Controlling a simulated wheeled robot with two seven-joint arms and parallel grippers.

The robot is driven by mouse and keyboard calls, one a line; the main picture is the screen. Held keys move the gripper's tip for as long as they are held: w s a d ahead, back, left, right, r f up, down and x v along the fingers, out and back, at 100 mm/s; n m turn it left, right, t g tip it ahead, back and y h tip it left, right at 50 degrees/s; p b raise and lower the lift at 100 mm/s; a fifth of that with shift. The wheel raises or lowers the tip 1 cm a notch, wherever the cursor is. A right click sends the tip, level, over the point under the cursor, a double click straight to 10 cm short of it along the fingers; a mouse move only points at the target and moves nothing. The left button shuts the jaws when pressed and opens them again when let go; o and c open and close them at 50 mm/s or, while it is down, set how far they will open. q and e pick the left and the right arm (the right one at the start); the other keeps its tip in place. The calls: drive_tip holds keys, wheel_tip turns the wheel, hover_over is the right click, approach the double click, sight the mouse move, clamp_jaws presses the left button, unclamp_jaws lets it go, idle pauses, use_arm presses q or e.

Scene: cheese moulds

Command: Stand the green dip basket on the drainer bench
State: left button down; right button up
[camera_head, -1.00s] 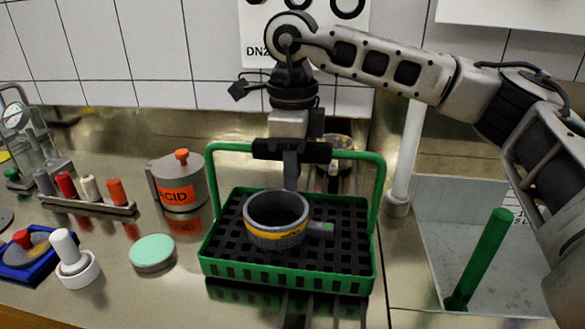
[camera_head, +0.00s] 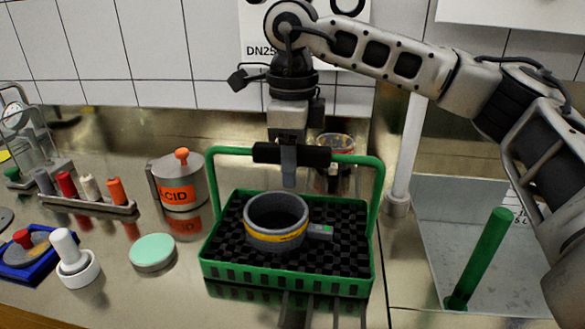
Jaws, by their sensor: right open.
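The green dip basket (camera_head: 287,284) stands upright on the steel drainer bench (camera_head: 322,313), whose grooves show in front of it. Its green arched handle (camera_head: 213,180) has a black grip (camera_head: 318,156) at the top. A grey mould with a yellow band (camera_head: 276,238) and a short side handle sits inside on the dark grid floor. My right gripper (camera_head: 289,180) comes down from above at the black grip. It is open, with one finger in front of the grip; the other finger is hidden behind it. My left gripper is out of view.
Left stand a steel ACID pot (camera_head: 180,189), a mint disc (camera_head: 152,252), a white-knobbed piece (camera_head: 72,260), a blue tray (camera_head: 22,272) and a rack of coloured pegs (camera_head: 90,202). A jar (camera_head: 334,148) stands behind the handle. A sink with a green rod (camera_head: 482,255) lies right.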

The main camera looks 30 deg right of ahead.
wheel_tip(320, 180, up, 10)
drive_tip(key=shift+r+p, duration=0.15)
drive_tip(key=shift+p, duration=0.25)
idle(0.3)
